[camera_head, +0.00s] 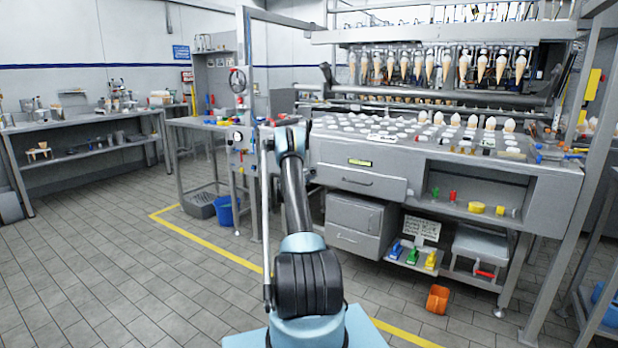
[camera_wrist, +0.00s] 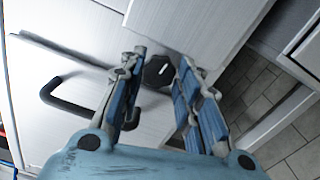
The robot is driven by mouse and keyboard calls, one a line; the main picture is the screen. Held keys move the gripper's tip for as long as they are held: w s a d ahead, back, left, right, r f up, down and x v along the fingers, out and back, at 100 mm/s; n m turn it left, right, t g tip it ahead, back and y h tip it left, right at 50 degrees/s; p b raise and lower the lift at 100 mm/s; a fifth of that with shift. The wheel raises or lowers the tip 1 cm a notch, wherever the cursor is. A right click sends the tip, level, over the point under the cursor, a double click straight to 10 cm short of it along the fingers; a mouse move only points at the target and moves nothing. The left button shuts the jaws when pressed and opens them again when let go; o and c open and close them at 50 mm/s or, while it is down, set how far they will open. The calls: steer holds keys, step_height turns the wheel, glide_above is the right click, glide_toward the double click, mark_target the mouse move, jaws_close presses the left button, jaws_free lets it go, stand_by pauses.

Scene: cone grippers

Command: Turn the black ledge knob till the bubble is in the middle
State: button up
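The black knob (camera_wrist: 158,71) sits on a pale metal panel in the wrist view, with a short white mark on its face. My gripper (camera_wrist: 163,65) is open, with one blue-padded finger on each side of the knob. I cannot tell if the fingertips touch it. In the head view my arm hides the knob and the fingers. A small yellow-green strip (camera_head: 360,162), which may be the level vial, is on the front of the machine. Its bubble is too small to make out.
A black bar handle (camera_wrist: 78,108) stands out from the panel beside my left finger. The cone machine (camera_head: 345,182) has drawers and a low shelf.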

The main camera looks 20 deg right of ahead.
steer(key=shift+o, duration=1.4)
steer(key=shift+d+f, duration=0.15)
steer(key=shift+s+a, duration=0.1)
steer(key=shift+a, duration=0.25)
steer(key=v, duration=1.1)
steer(key=shift+s, duration=0.2)
steer(key=shift+a, duration=0.1)
